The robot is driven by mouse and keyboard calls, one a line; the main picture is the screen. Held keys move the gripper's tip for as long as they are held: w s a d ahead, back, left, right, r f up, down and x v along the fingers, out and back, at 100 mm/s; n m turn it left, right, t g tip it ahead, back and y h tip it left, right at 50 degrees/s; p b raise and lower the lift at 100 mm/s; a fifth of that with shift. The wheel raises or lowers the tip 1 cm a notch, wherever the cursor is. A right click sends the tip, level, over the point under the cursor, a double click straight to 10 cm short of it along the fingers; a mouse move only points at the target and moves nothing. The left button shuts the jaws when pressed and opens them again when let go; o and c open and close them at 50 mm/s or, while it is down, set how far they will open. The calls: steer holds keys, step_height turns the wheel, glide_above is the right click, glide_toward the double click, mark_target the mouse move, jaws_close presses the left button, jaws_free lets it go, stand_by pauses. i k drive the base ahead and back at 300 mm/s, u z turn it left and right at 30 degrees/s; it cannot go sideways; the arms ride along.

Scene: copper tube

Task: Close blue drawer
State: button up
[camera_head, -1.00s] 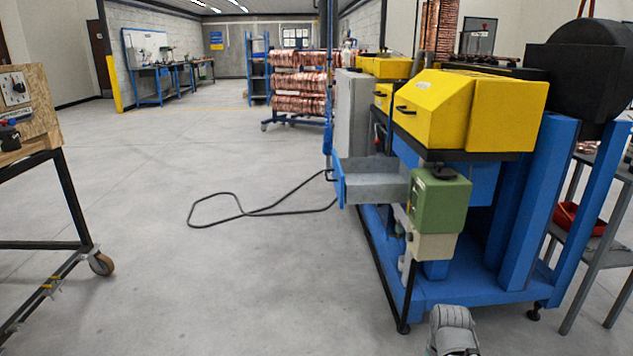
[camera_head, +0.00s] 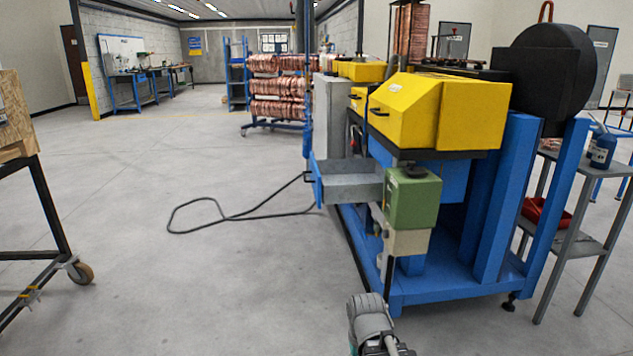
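The blue drawer (camera_head: 317,184) sticks out to the left from the blue machine frame (camera_head: 440,290), so it stands open. Its blue front faces left with a dark handle (camera_head: 306,176), and its grey metal side (camera_head: 352,189) shows behind the front. The green box (camera_head: 412,203) on the machine stands in front of the drawer's inner end and hides part of it. A grey rounded part of my arm shows at the bottom edge, below and right of the drawer and well apart from it. My gripper's fingers are not in view.
The yellow machine housing (camera_head: 440,110) stands above the drawer. A black cable (camera_head: 215,217) lies on the floor left of the drawer. A wheeled wooden-topped bench (camera_head: 15,120) is at the far left. A grey side table (camera_head: 580,245) stands right. The floor between is clear.

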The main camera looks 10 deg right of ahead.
mark_target(343, 181)
steer(key=u, duration=0.1)
steer(key=i, duration=1)
steer(key=z, duration=0.05)
